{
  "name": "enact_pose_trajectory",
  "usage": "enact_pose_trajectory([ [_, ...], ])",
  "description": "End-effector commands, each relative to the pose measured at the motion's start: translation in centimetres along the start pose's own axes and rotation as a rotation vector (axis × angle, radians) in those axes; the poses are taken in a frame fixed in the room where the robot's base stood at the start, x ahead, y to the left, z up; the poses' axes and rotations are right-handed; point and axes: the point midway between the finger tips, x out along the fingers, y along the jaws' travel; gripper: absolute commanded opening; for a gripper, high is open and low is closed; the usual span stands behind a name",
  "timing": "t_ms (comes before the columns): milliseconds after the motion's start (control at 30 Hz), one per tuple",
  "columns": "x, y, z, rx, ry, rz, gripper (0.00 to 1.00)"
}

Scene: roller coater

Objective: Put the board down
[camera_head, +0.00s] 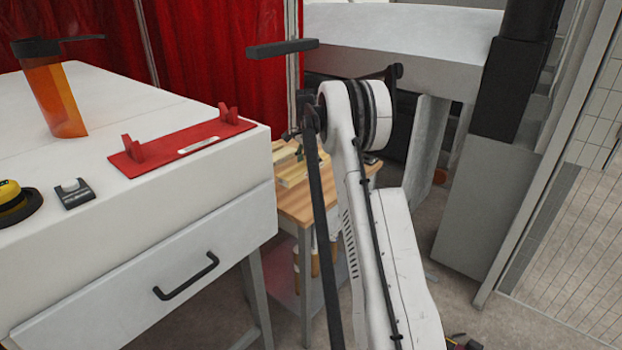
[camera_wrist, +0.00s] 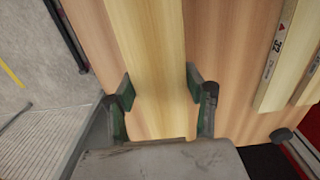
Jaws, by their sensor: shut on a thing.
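A pale wooden board (camera_wrist: 150,50) runs lengthwise between the two fingers of my gripper (camera_wrist: 160,92) in the wrist view. My gripper is shut on it. Below it is the light-brown top of a small wooden table (camera_wrist: 215,50). I cannot tell whether the board touches this top or is just above it. In the head view the small table (camera_head: 298,207) stands behind my arm, with pale boards (camera_head: 293,172) over its top. My arm hides much of this spot, and the gripper is not clear there.
More pale boards, one with a printed label (camera_wrist: 276,55), lie at the right in the wrist view. A white drawer cabinet (camera_head: 190,235) with a red holder (camera_head: 183,140) and an orange container (camera_head: 58,98) stands left of the table. Grey floor (camera_wrist: 38,60) shows beyond the table's left edge.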

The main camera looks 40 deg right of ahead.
Motion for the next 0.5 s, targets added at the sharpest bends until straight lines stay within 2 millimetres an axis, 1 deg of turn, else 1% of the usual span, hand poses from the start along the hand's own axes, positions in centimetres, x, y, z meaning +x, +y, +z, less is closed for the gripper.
enact_pose_trajectory([
  [33,0.8,0.0,0.0,0.000,0.000,0.000,0.14],
  [100,1.8,0.0,0.0,0.000,0.000,0.000,0.14],
  [367,3.6,0.0,0.0,-0.001,0.000,0.000,0.14],
  [500,5.5,0.0,0.0,-0.001,0.000,0.000,0.14],
])
